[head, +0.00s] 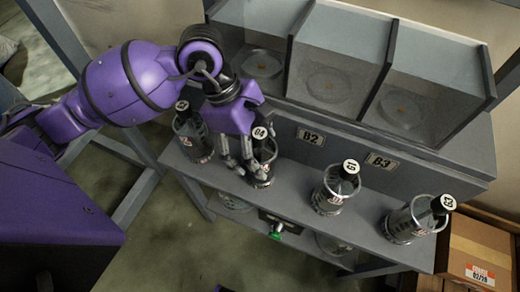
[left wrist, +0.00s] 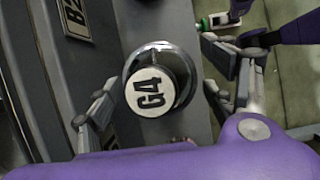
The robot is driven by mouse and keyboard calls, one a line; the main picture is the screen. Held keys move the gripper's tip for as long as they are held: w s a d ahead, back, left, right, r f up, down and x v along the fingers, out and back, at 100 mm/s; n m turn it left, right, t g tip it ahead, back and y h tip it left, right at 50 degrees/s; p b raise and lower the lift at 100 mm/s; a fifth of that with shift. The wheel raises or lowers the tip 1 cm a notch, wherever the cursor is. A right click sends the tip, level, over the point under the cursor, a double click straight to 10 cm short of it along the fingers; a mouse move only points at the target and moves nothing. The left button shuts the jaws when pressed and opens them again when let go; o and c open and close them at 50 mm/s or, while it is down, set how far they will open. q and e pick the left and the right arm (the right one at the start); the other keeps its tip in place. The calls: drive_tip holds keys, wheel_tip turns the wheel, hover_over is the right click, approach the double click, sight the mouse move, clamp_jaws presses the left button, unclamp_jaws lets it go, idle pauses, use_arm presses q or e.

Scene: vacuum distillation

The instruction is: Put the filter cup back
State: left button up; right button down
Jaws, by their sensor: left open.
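A dark piece with a white round top marked G4 (head: 260,133) stands in a clear round vessel (head: 262,165) on the grey shelf, below the B2 label. I cannot tell for certain that it is the filter cup. In the left wrist view, the G4 top (left wrist: 151,91) faces the camera, near the middle. My left gripper (head: 238,165) is open at the G4 vessel. In the left wrist view, its fingers (left wrist: 155,100) lie on either side of the vessel, apart from the G4 top. My right gripper does not show in the head view.
Similar vessels with dark, white-topped pieces stand left (head: 190,138) and right (head: 330,195) of G4, with another at the far right (head: 412,220). Clear-fronted bins (head: 335,65) are behind. A green-ended part (head: 278,235) is under the shelf. A cardboard box (head: 478,250) stands lower right.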

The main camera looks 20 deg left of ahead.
use_arm(q)
drive_tip(key=v, duration=1)
drive_tip(key=shift+r, duration=0.35)
drive_tip(key=shift+s+a, duration=0.1)
